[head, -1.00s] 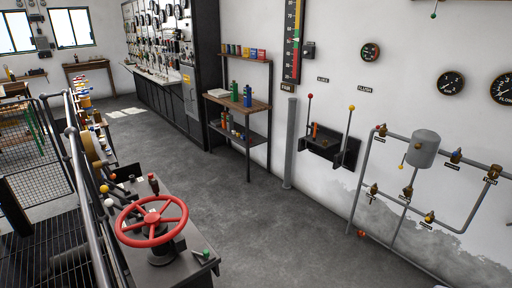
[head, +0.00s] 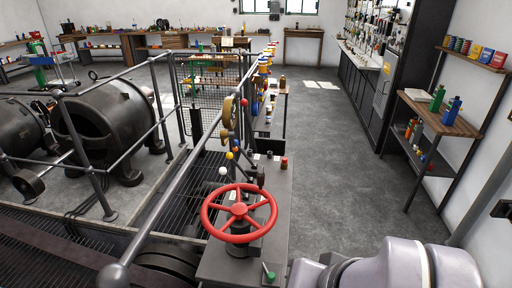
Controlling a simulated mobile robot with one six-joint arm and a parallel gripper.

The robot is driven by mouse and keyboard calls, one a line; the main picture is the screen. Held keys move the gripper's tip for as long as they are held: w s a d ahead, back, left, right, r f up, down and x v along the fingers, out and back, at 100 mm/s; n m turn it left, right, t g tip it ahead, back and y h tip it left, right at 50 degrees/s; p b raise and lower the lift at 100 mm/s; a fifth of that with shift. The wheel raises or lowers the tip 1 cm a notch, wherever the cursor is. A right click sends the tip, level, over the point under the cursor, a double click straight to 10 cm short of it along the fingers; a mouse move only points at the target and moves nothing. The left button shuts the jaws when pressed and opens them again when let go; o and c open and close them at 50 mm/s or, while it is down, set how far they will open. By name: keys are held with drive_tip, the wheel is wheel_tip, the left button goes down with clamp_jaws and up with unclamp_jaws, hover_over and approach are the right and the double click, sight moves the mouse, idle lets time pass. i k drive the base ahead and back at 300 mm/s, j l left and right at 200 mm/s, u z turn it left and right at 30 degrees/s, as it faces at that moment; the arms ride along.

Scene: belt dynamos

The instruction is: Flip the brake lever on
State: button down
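Several levers with ball knobs stand on the dark control stand (head: 265,225) in the middle of the head view. One has a white knob (head: 222,170), one a yellow knob (head: 229,155), and others near them have blue and red knobs. A small lever with a green tip (head: 270,274) stands at the stand's near end. I cannot tell which of these, if any, is the brake lever; no readable label shows. Pale links of my arm fill the bottom right. My gripper is not in view.
A red handwheel (head: 239,212) stands on the near end of the stand. A metal railing (head: 180,180) runs along its left, with large dark machines (head: 110,125) beyond. Shelves (head: 450,122) stand at the right wall. The grey floor (head: 340,175) between is clear.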

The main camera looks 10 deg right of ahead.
sight(244, 102)
drive_tip(key=i+l, duration=0.2)
drive_tip(key=l, duration=0.15)
drive_tip(key=i+l, duration=0.2)
drive_tip(key=l, duration=0.15)
drive_tip(key=i+l+u, duration=0.1)
drive_tip(key=l, duration=0.25)
drive_tip(key=i+l, duration=0.25)
drive_tip(key=l, duration=0.15)
drive_tip(key=i+l, duration=0.2)
drive_tip(key=l, duration=0.15)
drive_tip(key=i+l+u, duration=0.1)
drive_tip(key=l, duration=0.25)
drive_tip(key=i+l, duration=0.1)
drive_tip(key=i, duration=0.4)
drive_tip(key=i+u, duration=0.1)
drive_tip(key=i, duration=0.45)
drive_tip(key=i+l, duration=0.2)
drive_tip(key=i, duration=0.3)
drive_tip(key=i+l+u, duration=0.1)
drive_tip(key=i, duration=0.4)
drive_tip(key=i+j, duration=0.2)
